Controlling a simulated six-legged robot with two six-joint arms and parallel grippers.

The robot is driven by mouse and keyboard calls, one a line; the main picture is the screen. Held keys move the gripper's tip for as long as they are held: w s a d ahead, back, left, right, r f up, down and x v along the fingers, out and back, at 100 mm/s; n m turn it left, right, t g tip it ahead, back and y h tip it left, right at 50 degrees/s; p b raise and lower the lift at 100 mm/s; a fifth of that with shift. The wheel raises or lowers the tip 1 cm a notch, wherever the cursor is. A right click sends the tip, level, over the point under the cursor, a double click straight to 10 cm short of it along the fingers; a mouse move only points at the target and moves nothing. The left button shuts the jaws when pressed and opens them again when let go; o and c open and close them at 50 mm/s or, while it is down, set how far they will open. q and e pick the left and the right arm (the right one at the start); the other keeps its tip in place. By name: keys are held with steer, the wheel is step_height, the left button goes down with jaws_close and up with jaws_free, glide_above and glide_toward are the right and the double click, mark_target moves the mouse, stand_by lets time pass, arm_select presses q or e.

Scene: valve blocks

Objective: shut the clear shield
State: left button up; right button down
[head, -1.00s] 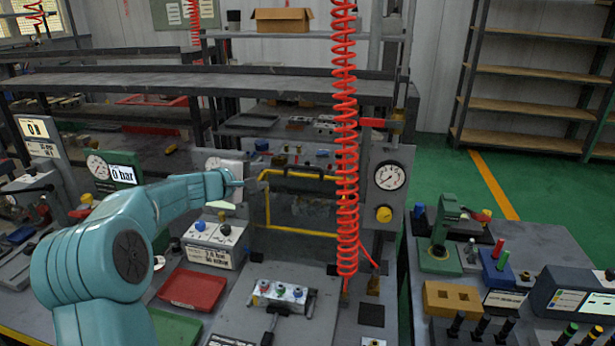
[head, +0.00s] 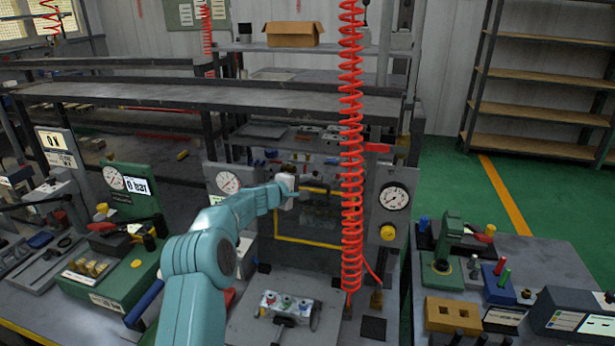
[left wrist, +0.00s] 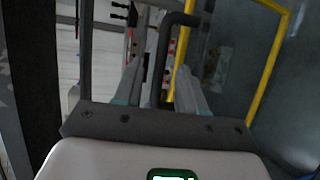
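The clear shield (head: 310,222) is a see-through panel in a yellow frame. It stands roughly upright at the front of the grey test station in the head view. Its yellow frame (left wrist: 266,72) runs down the right side of the left wrist view. My left gripper (head: 302,191) is at the shield's upper part. In the left wrist view its fingers (left wrist: 163,72) are apart, and a dark bar handle (left wrist: 157,58) shows between them. A gap shows by the right finger; contact is unclear. My right gripper is out of view.
A red coiled hose (head: 351,150) hangs just right of the shield. A valve block (head: 287,304) with coloured knobs sits on the bench in front. A pressure gauge (head: 394,198) and yellow knob (head: 388,232) are on the right post. A shelf (head: 230,98) crosses behind.

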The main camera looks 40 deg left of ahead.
arm_select(q)
steer(key=shift+w+f+p, duration=0.1)
steer(key=shift+w+p, duration=0.25)
steer(key=shift+w, duration=0.35)
steer(key=shift+w+a+f, duration=0.15)
steer(key=shift+w+f, duration=0.1)
steer(key=shift+s+r, duration=0.1)
jaws_close()
